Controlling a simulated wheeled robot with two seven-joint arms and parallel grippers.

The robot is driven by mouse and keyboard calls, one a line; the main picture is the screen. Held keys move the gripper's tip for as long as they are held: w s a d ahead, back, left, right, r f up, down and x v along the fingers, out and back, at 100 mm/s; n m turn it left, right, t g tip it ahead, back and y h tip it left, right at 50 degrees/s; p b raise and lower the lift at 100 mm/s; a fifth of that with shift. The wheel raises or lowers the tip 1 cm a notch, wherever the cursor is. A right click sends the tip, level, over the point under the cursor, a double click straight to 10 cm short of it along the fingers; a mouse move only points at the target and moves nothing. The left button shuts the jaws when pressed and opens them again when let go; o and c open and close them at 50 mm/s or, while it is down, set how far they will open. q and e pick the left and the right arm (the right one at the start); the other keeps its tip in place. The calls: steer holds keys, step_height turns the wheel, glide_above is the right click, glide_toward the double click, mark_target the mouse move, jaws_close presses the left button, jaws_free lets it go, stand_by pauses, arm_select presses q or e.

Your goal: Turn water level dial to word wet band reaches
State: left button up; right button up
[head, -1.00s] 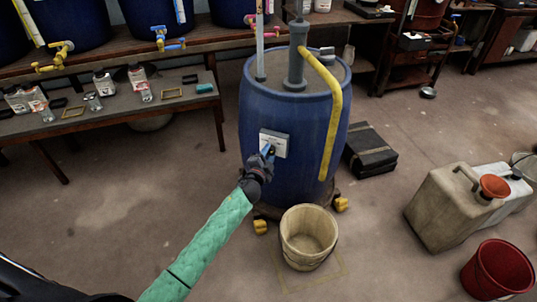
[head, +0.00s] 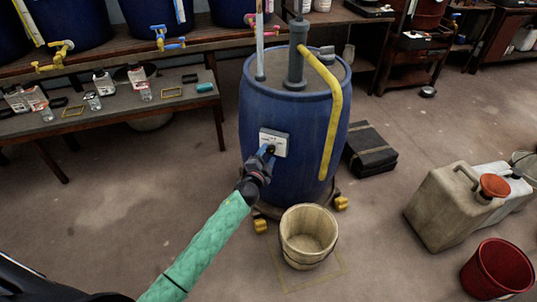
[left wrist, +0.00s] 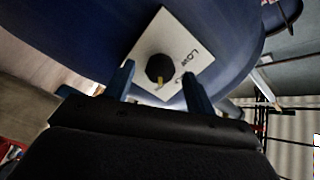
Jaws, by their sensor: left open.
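The water level dial (left wrist: 160,68) is a round black knob with a small yellow pointer mark, on a white plate (left wrist: 185,48) fixed to the blue barrel (head: 290,110). The word "Low" reads on the plate; other lettering is partly hidden by a finger. In the head view the plate (head: 280,139) is partly covered by my gripper. My left gripper (head: 266,153) is open, its blue fingertips at the plate, one on each side of the dial in the left wrist view. A pale upright stick (head: 260,45) stands at the barrel's top; no wet band can be made out.
A wooden bucket (head: 308,236) stands on the floor before the barrel. A black case (head: 370,150) lies to its right. A beige canister (head: 452,208) and a red bucket (head: 498,270) stand further right. A bench with bottles (head: 120,105) is at left.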

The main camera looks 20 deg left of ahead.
arm_select(q)
steer(key=s, duration=0.6)
steer(key=shift+s+a, duration=0.15)
steer(key=shift+a, duration=0.05)
